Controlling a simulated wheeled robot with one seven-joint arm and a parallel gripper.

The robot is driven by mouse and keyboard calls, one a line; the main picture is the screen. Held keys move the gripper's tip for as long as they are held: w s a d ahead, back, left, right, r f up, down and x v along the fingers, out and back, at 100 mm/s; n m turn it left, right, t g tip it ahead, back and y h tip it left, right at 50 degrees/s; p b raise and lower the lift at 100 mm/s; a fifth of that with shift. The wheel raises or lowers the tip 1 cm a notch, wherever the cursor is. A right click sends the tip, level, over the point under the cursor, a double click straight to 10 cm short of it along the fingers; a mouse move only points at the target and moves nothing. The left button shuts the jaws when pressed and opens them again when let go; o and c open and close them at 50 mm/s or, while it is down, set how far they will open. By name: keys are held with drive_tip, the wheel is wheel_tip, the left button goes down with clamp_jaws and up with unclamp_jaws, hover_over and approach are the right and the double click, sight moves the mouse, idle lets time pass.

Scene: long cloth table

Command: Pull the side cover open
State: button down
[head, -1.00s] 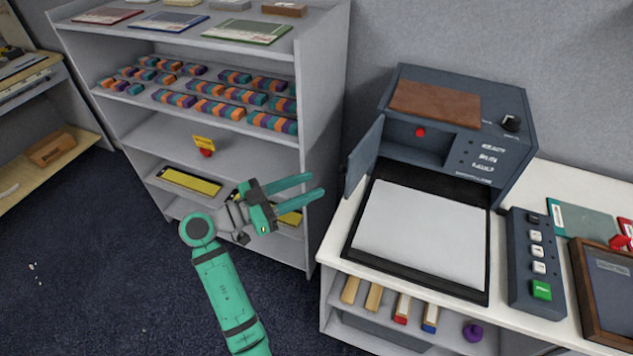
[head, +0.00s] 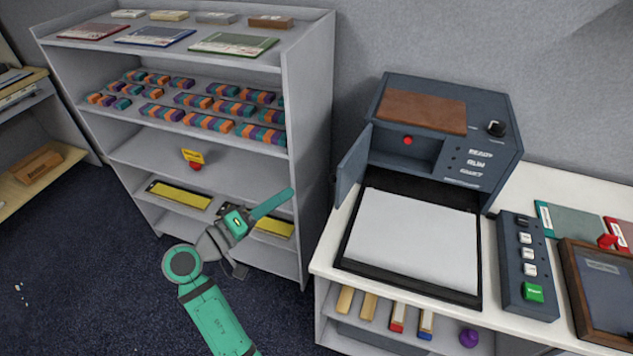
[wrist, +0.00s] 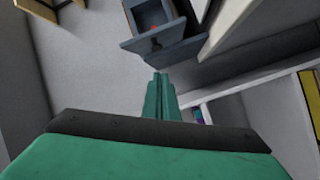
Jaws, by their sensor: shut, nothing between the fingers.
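The dark blue-grey machine (head: 450,120) stands at the back of the white table, with a brown panel on top. Its side cover (head: 353,165) is a flat panel at the machine's left, swung outward. The recess behind it is exposed, with a red knob (head: 407,141) inside. My gripper (head: 288,194) is shut and empty, left of the cover and clearly apart from it, in front of the grey shelf. In the wrist view the shut fingers (wrist: 159,84) point toward the machine (wrist: 160,18), which appears at the top.
A grey shelf unit (head: 310,150) with coloured blocks stands close behind my gripper. A black-framed tray with a white sheet (head: 415,230) lies before the machine. A button panel (head: 525,265) and a brown-framed board (head: 605,290) lie to the right.

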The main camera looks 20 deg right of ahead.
drive_tip(key=w+d+n+t+y, duration=0.1)
drive_tip(key=d+n, duration=0.5)
drive_tip(key=d, duration=0.3)
drive_tip(key=shift+w+d+f+n+t, duration=0.15)
drive_tip(key=shift+w+d+n+t, duration=0.15)
drive_tip(key=shift+w+d, duration=0.1)
idle(0.6)
